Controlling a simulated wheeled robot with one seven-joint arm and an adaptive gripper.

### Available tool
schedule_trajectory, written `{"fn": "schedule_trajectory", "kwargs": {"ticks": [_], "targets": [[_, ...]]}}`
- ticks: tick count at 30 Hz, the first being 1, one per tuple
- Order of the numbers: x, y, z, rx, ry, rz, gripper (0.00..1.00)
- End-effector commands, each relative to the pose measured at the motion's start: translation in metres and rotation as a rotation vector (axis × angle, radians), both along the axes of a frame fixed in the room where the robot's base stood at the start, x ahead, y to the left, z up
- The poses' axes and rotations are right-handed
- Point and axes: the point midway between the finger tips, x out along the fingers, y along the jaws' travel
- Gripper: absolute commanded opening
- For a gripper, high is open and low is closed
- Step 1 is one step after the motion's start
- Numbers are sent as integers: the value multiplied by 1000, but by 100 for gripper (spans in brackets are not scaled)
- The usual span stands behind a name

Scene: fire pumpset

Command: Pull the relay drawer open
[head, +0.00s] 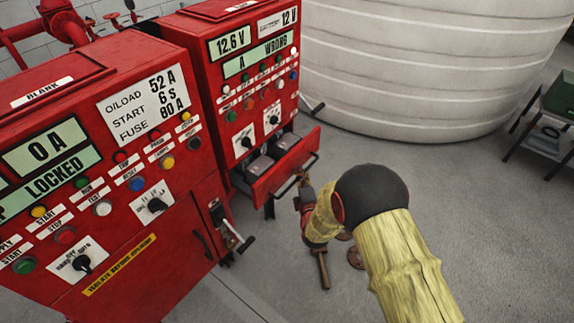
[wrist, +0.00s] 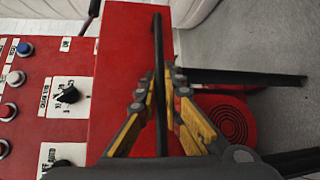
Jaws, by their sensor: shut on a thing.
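The relay drawer (head: 286,168) is a red drawer low in the right-hand red cabinet. It stands out from the cabinet front, and grey box-like units (head: 270,158) show inside it. A dark bar handle (head: 311,161) runs along its front. My gripper (head: 302,178) is at this handle, partly hidden by my own wrist and arm. In the wrist view my gripper's yellow-and-grey fingers (wrist: 161,88) are closed on the dark handle bar (wrist: 158,50), with a red surface behind them.
The left red cabinet (head: 128,200) has a lever (head: 238,238) jutting out beside the drawer. A large white tank (head: 400,70) stands behind. A dark stand with a green box (head: 560,95) is at the far right. Grey floor (head: 480,200) is clear at right.

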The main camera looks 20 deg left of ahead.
Motion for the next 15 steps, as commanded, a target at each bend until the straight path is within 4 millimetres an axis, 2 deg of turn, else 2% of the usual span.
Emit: {"fn": "schedule_trajectory", "kwargs": {"ticks": [1,6,15], "targets": [[-6,-16,-1,-4,3,-4,0],[-23,-56,-2,-3,5,-4,0],[-43,-104,-2,-3,3,-3,0]]}}
